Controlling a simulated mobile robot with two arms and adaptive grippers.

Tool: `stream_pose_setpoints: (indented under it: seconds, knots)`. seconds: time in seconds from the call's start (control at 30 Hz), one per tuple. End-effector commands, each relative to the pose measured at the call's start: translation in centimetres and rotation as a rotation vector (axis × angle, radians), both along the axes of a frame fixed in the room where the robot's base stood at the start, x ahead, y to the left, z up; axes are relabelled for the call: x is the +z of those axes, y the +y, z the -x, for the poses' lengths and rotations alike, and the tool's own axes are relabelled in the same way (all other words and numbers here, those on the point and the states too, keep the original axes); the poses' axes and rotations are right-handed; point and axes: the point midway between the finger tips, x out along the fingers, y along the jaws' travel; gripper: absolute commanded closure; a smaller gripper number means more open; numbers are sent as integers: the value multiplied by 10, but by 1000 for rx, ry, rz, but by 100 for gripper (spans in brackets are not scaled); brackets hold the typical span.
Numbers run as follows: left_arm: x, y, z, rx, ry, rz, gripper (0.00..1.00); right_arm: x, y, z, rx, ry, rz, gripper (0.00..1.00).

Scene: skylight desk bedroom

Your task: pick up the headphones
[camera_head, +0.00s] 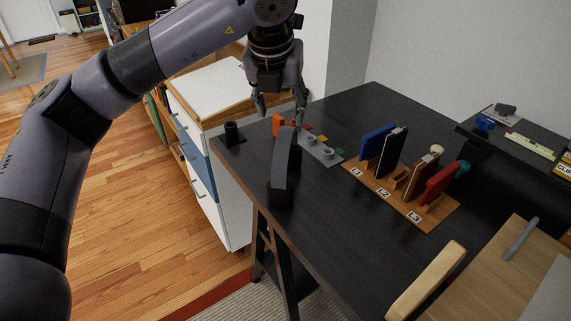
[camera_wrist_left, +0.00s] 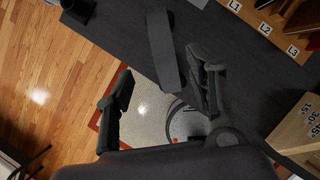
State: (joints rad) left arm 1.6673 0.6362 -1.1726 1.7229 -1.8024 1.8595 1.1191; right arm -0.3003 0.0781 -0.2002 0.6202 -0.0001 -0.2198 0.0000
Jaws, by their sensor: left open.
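The headphones (camera_head: 284,165) are a dark grey curved band with thicker ends, on the near left part of the black desk, close to its edge. In the left wrist view the band (camera_wrist_left: 162,50) stands beyond the fingers, between their two lines of reach. My left gripper (camera_head: 279,114) is open and empty, pointing down just above and behind the far end of the headphones. It also shows open in the wrist view (camera_wrist_left: 163,76). I cannot tell whether a finger touches the band. My right gripper is not in view.
Behind the headphones is a grey strip with knobs and coloured blocks (camera_head: 322,150). A wooden rack (camera_head: 436,214) labelled L1 to L3 stands to the right. A black cylinder on a base (camera_head: 231,132) sits at the desk's left corner.

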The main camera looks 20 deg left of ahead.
Motion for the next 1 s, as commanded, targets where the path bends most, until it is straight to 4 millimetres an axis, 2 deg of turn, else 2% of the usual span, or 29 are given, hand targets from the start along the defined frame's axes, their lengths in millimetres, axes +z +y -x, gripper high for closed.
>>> stream_pose_setpoints:
  seconds: [0.13, 0.43, 0.57, 0.7, 1.0]
  knots:
    - [-23, 1, -10, 0, 3, 0, 50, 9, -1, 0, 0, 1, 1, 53]
    - [-45, 1, -18, -1, 2, 0, 50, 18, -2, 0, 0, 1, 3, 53]
    - [-64, 0, -23, -2, 4, 0, 50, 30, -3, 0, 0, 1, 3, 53]
    - [-81, 0, -30, -3, 2, 1, 50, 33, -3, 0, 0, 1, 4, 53]
    - [-87, 0, -32, -3, 0, 2, 50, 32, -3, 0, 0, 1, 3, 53]
